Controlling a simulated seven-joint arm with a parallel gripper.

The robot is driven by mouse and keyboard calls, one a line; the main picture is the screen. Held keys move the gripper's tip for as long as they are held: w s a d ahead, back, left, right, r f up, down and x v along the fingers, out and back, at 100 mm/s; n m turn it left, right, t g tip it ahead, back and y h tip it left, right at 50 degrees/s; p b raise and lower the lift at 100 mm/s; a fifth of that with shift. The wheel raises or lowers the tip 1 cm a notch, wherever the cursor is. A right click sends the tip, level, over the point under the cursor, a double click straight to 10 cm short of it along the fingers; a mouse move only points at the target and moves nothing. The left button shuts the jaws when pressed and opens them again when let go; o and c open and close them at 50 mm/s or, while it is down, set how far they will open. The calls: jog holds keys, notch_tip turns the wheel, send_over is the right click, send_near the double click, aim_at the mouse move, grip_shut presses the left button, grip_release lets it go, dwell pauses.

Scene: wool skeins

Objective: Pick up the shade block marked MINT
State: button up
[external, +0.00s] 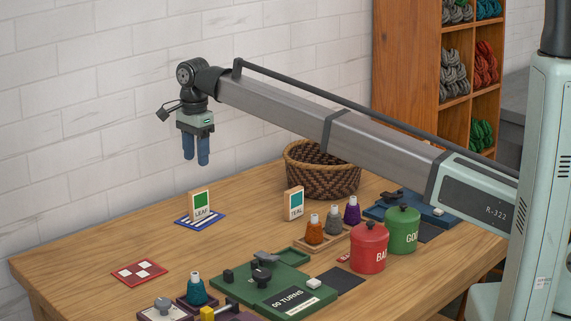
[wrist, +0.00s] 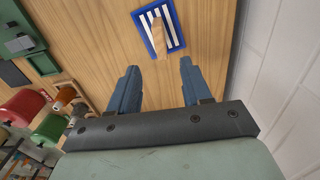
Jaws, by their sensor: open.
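My gripper (external: 196,162) is open and empty, raised well above the table's far left part. Its two blue fingers also show apart in the wrist view (wrist: 159,67). A wooden block with a green face marked LEAF (external: 200,205) stands upright on a blue-and-white striped mat (external: 183,222), below and slightly right of my gripper. In the wrist view the block (wrist: 158,38) shows from above on the mat (wrist: 175,35), beyond the fingertips. A second upright block, marked TEAL (external: 293,204), stands farther right. I see no block marked MINT.
A woven basket (external: 322,172) stands behind the TEAL block. Small yarn cones (external: 315,230), a red canister (external: 369,248) and a green canister (external: 403,230) are on the right. A green winding device (external: 260,285) is in front. A red checked mat (external: 139,272) lies flat. Table around the striped mat is clear.

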dwell(0.3)
jog(key=w+d+m, duration=0.5)
jog(key=w+d, duration=2.2)
jog(key=d, duration=0.2)
jog(key=w+d+m, duration=0.1)
jog(key=w+d, duration=0.2)
jog(key=d, duration=0.9)
jog(key=w+d, duration=0.3)
jog(key=d, duration=0.8)
jog(key=w+d+m, duration=0.1)
jog(key=w+d, duration=0.3)
jog(key=d, duration=0.8)
jog(key=f+n, duration=0.2)
jog(key=f, duration=0.2)
jog(key=s+f+n, duration=0.1)
jog(key=f+n, duration=0.2)
jog(key=f, duration=0.2)
jog(key=f+n, duration=0.2)
jog(key=f, duration=0.3)
jog(key=shift+s+a+n, duration=0.2)
jog(key=shift+s+n, duration=0.1)
jog(key=shift+n, duration=0.1)
jog(key=shift+c, duration=0.5)
